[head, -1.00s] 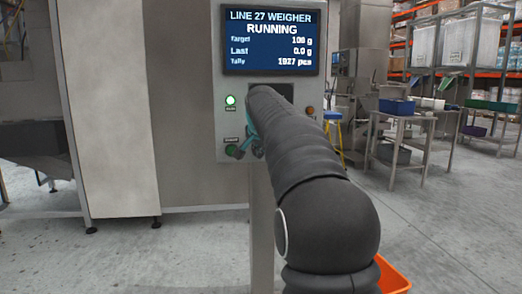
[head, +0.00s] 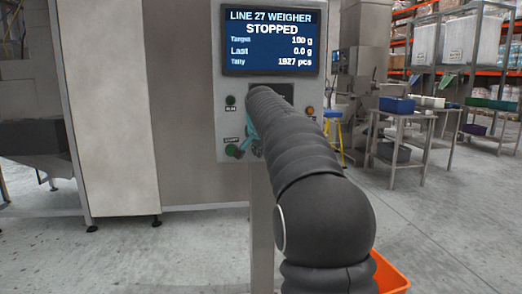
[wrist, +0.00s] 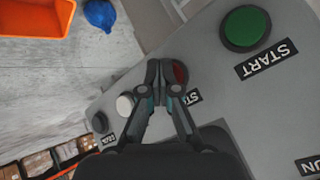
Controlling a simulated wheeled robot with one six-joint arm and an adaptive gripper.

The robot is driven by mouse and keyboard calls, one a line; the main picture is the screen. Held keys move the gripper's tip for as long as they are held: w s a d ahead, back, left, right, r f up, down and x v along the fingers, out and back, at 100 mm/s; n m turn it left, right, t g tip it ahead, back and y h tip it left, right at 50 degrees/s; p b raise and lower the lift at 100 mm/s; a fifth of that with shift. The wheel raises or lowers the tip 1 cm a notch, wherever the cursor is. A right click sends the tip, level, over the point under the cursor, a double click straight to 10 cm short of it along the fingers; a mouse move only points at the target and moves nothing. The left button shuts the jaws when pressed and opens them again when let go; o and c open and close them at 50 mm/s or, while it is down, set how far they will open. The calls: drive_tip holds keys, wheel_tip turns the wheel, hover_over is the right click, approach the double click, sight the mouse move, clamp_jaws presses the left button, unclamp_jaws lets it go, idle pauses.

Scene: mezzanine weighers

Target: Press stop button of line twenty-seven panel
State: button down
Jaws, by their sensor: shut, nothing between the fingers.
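The line 27 panel (head: 235,110) stands ahead in the head view, and its screen (head: 270,38) reads STOPPED. The lamp (head: 230,100) at its left is dark. In the wrist view the red stop button (wrist: 181,73) is partly hidden behind my fingertips, with a partly covered STOP label below it. My gripper (wrist: 164,72) is shut and empty, its tips at the red button; I cannot tell whether they still touch it. The green start button (wrist: 246,27) is at the upper right, apart from the fingers. In the head view my arm hides most of the gripper.
A white button (wrist: 124,105) and a dark one (wrist: 100,122) sit on the panel left of my fingers. An orange bin (head: 391,274) is on the floor right of my arm. Tables with a blue bin (head: 397,105) stand at the right rear.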

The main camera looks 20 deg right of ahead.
idle(0.4)
drive_tip(key=shift+s+a+b, duration=0.25)
drive_tip(key=shift+s+b, duration=0.25)
drive_tip(key=shift+s, duration=0.25)
drive_tip(key=shift+s+a+b, duration=0.2)
drive_tip(key=shift+s+b, duration=0.3)
drive_tip(key=shift+s, duration=0.3)
drive_tip(key=shift+s+a+b, duration=0.25)
drive_tip(key=shift+s+b, duration=0.2)
drive_tip(key=shift+s, duration=0.4)
drive_tip(key=shift+s+a+b, duration=0.2)
drive_tip(key=shift+s+b, duration=0.3)
drive_tip(key=shift+s, duration=0.3)
drive_tip(key=shift+w, duration=0.1)
